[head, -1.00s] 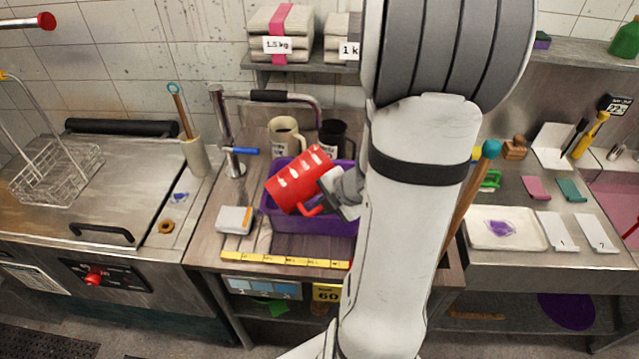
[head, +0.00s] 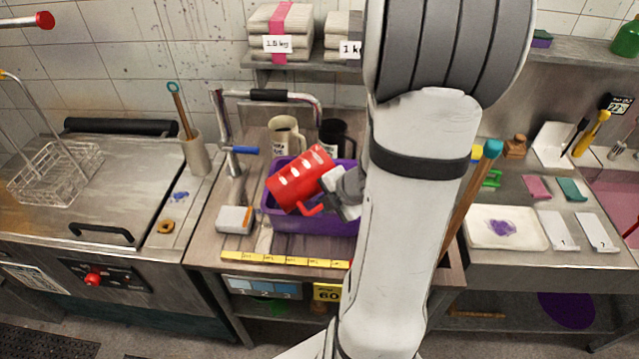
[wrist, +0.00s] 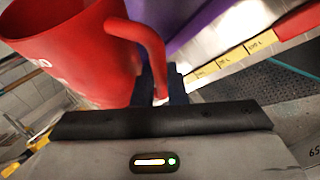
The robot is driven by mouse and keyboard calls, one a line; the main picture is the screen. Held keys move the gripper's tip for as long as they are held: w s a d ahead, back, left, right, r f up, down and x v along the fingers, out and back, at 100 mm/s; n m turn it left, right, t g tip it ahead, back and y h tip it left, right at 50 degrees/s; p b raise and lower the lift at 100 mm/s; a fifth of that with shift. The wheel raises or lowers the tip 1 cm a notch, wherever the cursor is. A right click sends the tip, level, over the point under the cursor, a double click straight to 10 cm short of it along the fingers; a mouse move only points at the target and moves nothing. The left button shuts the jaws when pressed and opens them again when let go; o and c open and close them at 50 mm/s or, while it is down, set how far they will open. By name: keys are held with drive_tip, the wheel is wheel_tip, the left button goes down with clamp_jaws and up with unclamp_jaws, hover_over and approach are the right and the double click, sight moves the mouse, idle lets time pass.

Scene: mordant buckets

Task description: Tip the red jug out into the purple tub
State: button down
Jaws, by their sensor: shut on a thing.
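The red jug (head: 298,182) is tilted well over above the purple tub (head: 310,222) in the head view. My gripper (head: 334,194) is at its right side, shut on its handle. In the wrist view the red jug (wrist: 85,58) fills the upper left and its handle runs down between the fingers of my gripper (wrist: 160,92). Part of the purple tub (wrist: 205,22) shows behind it. The jug hides much of the tub's inside. I cannot see any contents or flow from the jug.
A cream jug (head: 285,135) and a black jug (head: 334,138) stand behind the tub. A tap (head: 226,130) with a blue lever and a small grey box (head: 235,219) are to the left. A yellow measuring strip (head: 285,260) runs along the front edge.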

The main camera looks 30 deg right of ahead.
drive_tip(key=shift+w+m+t+y, duration=0.3)
drive_tip(key=shift+m+t+y, duration=0.1)
drive_tip(key=shift+m, duration=0.2)
idle(2.8)
drive_tip(key=shift+w+r+m+y+p, duration=0.15)
drive_tip(key=shift+r+m+y+p, duration=0.15)
drive_tip(key=shift+r+p, duration=0.25)
idle(1.0)
